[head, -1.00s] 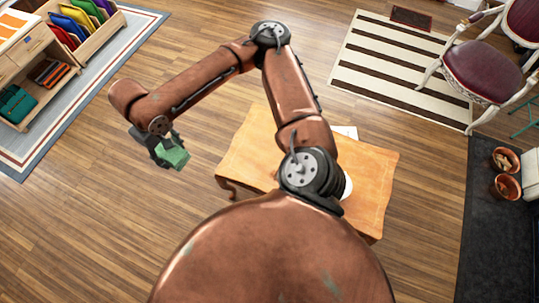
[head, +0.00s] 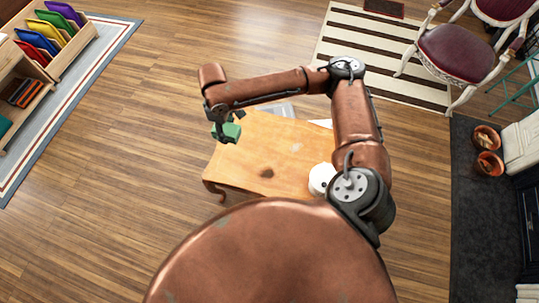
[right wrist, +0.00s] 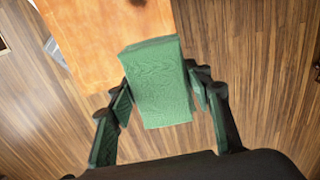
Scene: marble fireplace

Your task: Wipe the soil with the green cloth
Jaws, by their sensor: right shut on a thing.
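The green cloth (head: 232,132) is a small folded block held in my right gripper (head: 222,128), above the far left edge of the wooden table (head: 240,160). In the right wrist view the cloth (right wrist: 158,85) sits between the two fingers of my gripper (right wrist: 160,88), which is shut on it. A dark brown patch of soil (head: 267,173) lies on the tabletop, to the right of and nearer than the cloth. The cloth is apart from this patch. My left gripper is not in view.
A white round object (head: 320,178) stands at the table's right side, partly behind my arm. A grey flat item (head: 283,111) lies at the far edge. A red chair (head: 455,55) and pots (head: 487,164) are on the right. Shelves (head: 20,90) stand at left.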

